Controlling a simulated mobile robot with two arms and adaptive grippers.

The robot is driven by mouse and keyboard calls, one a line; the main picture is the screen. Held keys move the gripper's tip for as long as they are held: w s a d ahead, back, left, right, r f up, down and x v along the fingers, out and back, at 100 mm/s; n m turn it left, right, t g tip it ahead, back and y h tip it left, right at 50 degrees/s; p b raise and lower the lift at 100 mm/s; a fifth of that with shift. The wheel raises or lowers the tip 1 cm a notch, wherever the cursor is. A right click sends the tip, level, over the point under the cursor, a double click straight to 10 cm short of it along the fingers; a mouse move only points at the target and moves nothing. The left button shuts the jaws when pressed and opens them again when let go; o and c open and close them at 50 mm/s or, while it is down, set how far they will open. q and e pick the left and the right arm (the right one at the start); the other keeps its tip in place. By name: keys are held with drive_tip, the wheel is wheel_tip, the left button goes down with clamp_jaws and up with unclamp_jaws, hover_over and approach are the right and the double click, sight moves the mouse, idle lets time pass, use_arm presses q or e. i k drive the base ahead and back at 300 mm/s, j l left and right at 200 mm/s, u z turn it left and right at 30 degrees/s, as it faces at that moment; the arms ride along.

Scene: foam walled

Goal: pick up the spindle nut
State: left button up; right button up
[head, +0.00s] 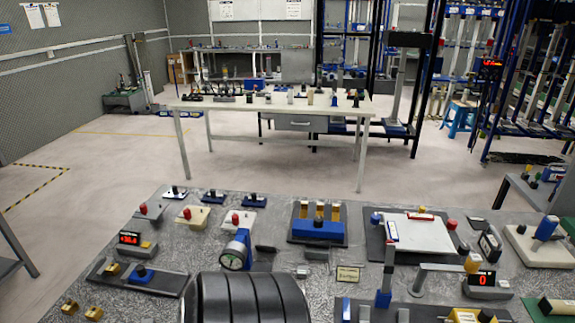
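I cannot tell for certain which thing is the spindle nut. Two small brass-coloured pieces, a left one (69,306) and a right one (93,312), lie at the lower left of the near grey worktop (165,300). They look like small nuts or blocks, but are too small to identify. Another small brass-coloured piece (112,269) sits on a dark plate (170,284) beside a blue block with a black knob (141,274). Neither of my grippers shows in the head view.
A large black ribbed shape (250,298) covers the bottom middle of the view. Red-knobbed blocks, a round gauge (236,252), a blue fixture with brass pieces (318,228) and digital displays crowd the worktop. Open floor (290,165) lies behind; a white table (230,103) stands farther back.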

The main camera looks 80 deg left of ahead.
sight(113, 270)
drive_tip(key=k+j+u, duration=0.15)
drive_tip(key=u, duration=0.2)
drive_tip(key=k+j+u, duration=0.35)
